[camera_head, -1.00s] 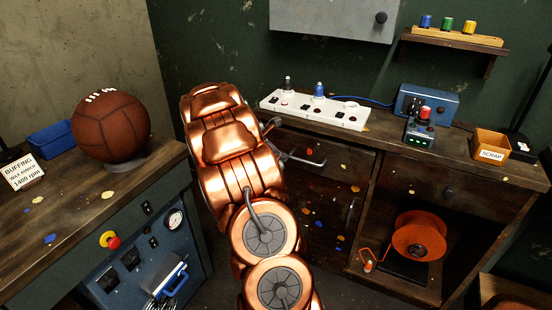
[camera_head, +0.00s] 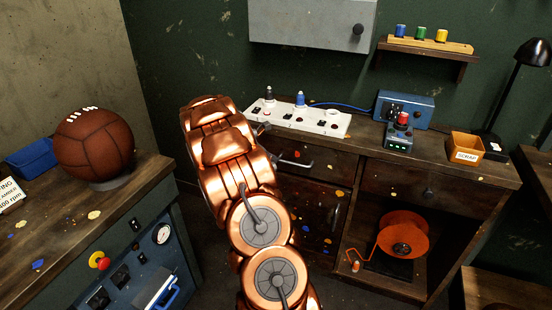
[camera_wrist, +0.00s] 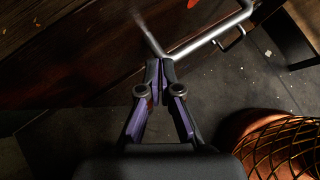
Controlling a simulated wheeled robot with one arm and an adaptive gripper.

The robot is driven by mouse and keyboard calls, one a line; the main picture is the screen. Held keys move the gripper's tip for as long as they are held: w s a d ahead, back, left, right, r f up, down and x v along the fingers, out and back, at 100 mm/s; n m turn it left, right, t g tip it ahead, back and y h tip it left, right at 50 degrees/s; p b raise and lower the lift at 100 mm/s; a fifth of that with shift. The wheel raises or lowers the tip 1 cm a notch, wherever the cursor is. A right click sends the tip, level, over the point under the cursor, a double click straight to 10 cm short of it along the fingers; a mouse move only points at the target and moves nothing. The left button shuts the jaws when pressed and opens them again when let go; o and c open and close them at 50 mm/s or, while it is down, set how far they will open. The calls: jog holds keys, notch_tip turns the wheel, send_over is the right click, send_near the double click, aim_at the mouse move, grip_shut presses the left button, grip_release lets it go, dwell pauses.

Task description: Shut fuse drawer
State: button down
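The bench at the back has a drawer with a metal bar handle (camera_head: 296,162) on the left and a drawer with a round knob (camera_head: 428,193) on the right. No label shows which is the fuse drawer. My copper arm covers the left end of the bar-handled drawer, so I cannot tell how far it stands out. In the wrist view the bar handle (camera_wrist: 210,36) runs just beyond my gripper (camera_wrist: 161,66). Its fingertips are together by the near end of the handle; whether they touch it is unclear.
An orange reel (camera_head: 402,238) sits in the open bay below. A brown leather ball (camera_head: 93,147) is on the left bench. Floor shows between the benches.

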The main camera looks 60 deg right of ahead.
dwell(0.3)
jog(key=a+f+v, duration=0.1)
jog(key=f+v, duration=0.1)
jog(key=v, duration=1)
jog(key=shift+w+a+r, duration=0.2)
jog(key=shift+w+a, duration=0.25)
jog(key=shift+a, duration=0.15)
jog(key=s+a+r+m+y, duration=0.1)
jog(key=s+a+m+y, duration=0.3)
jog(key=s+a, duration=0.8)
jog(key=s+a+r+m+y, duration=0.15)
jog(key=s+a+m, duration=0.5)
jog(key=a, duration=1.05)
jog(key=s+a+r+m+y, duration=0.1)
jog(key=s+a+m+y, duration=0.3)
jog(key=s+a, duration=0.85)
notch_tip(320, 180, up, 13)
jog(key=w+a+t+p, duration=0.1)
jog(key=w+p, duration=0.1)
jog(key=p, duration=1)
jog(key=shift+a+t+p, duration=0.2)
jog(key=shift+t+p, duration=0.1)
jog(key=shift+p, duration=0.1)
